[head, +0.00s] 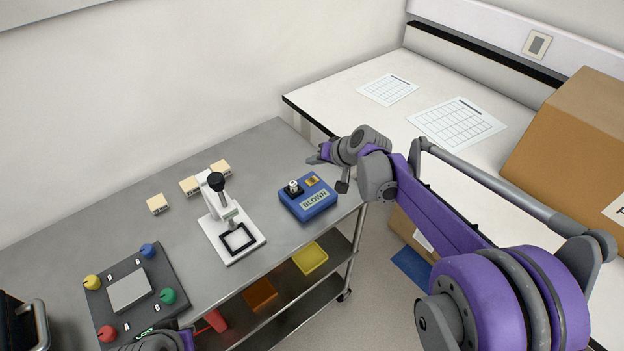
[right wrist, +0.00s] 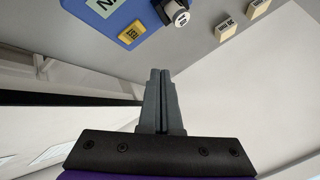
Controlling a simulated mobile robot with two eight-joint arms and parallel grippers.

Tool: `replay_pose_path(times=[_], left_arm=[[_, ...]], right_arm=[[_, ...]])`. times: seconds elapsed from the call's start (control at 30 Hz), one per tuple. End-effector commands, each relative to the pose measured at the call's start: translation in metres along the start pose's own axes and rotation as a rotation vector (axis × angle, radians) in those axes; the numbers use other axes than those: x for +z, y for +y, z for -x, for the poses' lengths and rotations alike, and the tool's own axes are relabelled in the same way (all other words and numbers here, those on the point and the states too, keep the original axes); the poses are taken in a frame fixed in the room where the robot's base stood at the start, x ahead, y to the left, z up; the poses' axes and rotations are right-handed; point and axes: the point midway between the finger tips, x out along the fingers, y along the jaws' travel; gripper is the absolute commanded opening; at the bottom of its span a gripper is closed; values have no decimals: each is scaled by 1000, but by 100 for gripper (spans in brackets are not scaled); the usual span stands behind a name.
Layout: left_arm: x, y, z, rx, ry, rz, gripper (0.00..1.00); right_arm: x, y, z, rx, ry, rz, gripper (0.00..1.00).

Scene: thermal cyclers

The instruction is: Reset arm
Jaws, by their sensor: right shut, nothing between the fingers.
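My right arm reaches in from the right in the head view. Its gripper (head: 316,157) is held out over the far right end of the metal cart, above and behind the blue box (head: 309,198). In the right wrist view the two fingers (right wrist: 160,75) are together, with nothing between them. The blue box (right wrist: 112,12) shows there at the top, beyond the fingertips and apart from them. A bit of my left arm shows at the bottom left of the head view; its fingers are out of the picture.
The cart top (head: 165,260) carries a white press-like device (head: 232,235), several small cream blocks (head: 158,204) and a dark panel with coloured knobs (head: 130,291). A white bench (head: 345,100) with paper sheets and a cardboard box (head: 565,145) stands to the right.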

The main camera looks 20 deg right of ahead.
Motion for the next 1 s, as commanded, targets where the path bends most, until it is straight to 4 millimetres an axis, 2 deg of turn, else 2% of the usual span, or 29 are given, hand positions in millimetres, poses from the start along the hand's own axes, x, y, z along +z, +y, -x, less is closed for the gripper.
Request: replay_pose_path(times=[0.47, 0.6, 0.67, 0.77, 0.87, 1.0], left_arm=[[0, 0, 0, 0, 0, 0, 0], [0, 0, 0, 0, 0, 0, 0], [0, 0, 0, 0, 0, 0, 0], [0, 0, 0, 0, 0, 0, 0], [0, 0, 1, 0, 0, 0, 0], [-1, 0, 1, 0, 1, 0, 0]], right_arm=[[0, 0, 0, 0, 0, 0, 0], [9, -3, 7, 10, -9, 11, 0], [21, -6, 17, 25, -20, 27, 0], [53, -11, 42, 66, -49, 71, 0], [96, -11, 71, 121, -83, 126, 0], [157, -1, 107, 202, -124, 205, 0]])
